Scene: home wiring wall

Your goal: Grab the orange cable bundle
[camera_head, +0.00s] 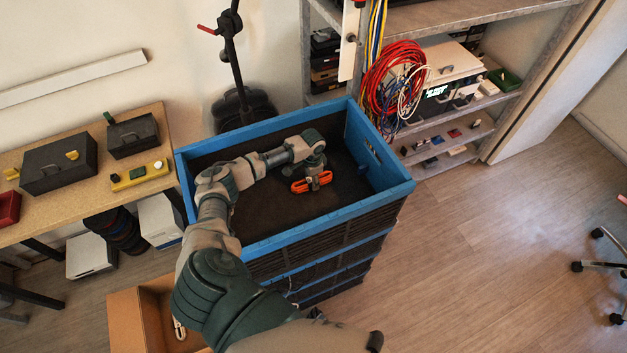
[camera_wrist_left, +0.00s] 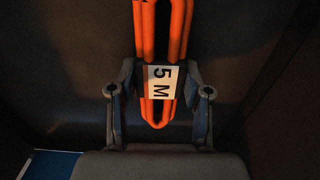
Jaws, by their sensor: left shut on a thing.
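The orange cable bundle (camera_head: 312,182) lies in the blue crate (camera_head: 262,243), near its dark floor. In the left wrist view the bundle (camera_wrist_left: 160,40) is a long loop with a white "5 M" label (camera_wrist_left: 162,82) around its middle. My left gripper (camera_head: 314,178) reaches down into the crate and is shut on the bundle. In the left wrist view its two fingers (camera_wrist_left: 160,100) stand on either side of the labelled part. The fingertips' exact contact is dark and hard to see. My right gripper is in neither view.
The crate's blue walls surround my left gripper. A wooden bench (camera_head: 95,180) with toolboxes stands at the left. A metal shelf (camera_head: 470,140) with a red cable coil (camera_head: 393,72) stands behind at the right. A cardboard box (camera_head: 130,322) is on the floor.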

